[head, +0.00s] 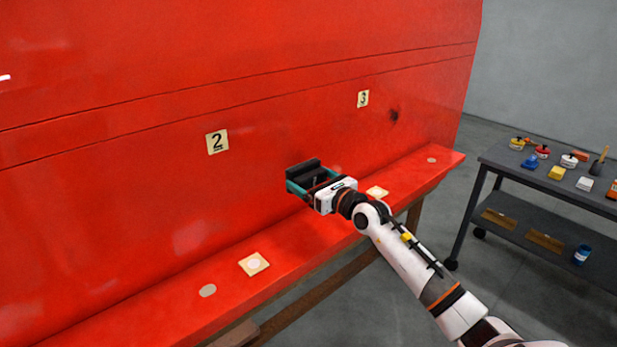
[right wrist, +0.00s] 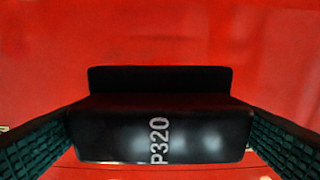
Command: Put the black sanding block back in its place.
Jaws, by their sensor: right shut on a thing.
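The black sanding block (head: 304,171) is held between the fingers of my right gripper (head: 304,184), in front of the red nosecone panel (head: 120,190). In the right wrist view the block (right wrist: 160,130) fills the lower middle and bears the print "P320". The green ridged fingers of the right gripper (right wrist: 160,135) press on its left and right ends. I cannot tell whether the block touches the panel. My left gripper is in neither view.
A red ledge (head: 310,232) runs below the panel, with pale square pads (head: 254,263) and grey round spots (head: 208,290). Number tags 2 (head: 217,142) and 3 (head: 363,98) are on the panel. A grey cart (head: 520,180) at right holds several small coloured items.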

